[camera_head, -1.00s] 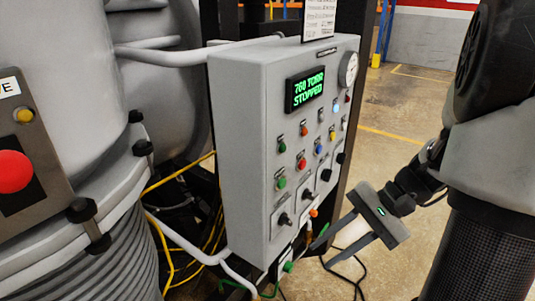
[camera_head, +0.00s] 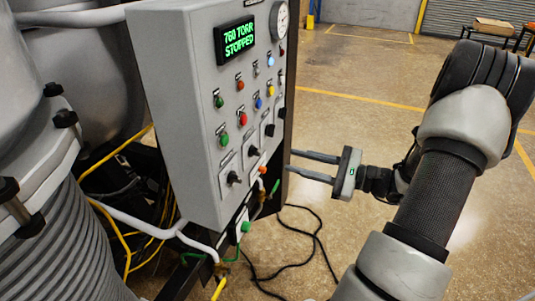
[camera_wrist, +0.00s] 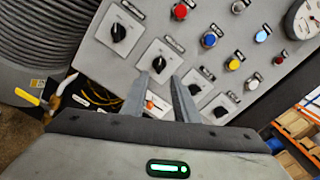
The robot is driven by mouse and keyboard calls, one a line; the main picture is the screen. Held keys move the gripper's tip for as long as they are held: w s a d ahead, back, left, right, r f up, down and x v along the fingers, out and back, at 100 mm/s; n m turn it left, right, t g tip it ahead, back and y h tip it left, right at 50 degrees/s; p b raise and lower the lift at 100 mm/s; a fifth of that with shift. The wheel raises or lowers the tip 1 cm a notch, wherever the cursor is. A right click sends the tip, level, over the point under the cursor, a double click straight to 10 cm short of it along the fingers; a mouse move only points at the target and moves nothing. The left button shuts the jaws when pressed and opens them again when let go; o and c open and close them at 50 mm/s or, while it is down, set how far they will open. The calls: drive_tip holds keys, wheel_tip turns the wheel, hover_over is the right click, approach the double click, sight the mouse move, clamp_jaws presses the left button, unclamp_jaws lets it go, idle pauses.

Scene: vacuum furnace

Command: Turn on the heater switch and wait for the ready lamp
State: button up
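The grey control panel (camera_head: 185,90) stands left of centre in the head view. Its display (camera_head: 235,40) reads "760 TORR STOPPED" in green. Black rotary switches line its lower front, one at the lower left (camera_head: 233,178); they also show in the wrist view (camera_wrist: 118,32). Their labels are too small to read, so I cannot tell which is the heater switch. Small lamps form the upper row, one glowing pale blue (camera_head: 270,60); I cannot tell which is the ready lamp. My gripper (camera_head: 292,161) is open and empty, fingers pointing at the panel's lower right edge.
Coloured buttons, including a red one (camera_head: 242,118), sit just above the switches. A round gauge (camera_head: 279,20) is at the panel's upper right. Cables (camera_head: 318,240) lie on the floor below. A ribbed grey vessel (camera_head: 55,245) stands at left. Floor at right is open.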

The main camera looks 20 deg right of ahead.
sight(259, 152)
drive_tip(key=x, duration=0.9)
clamp_jaws()
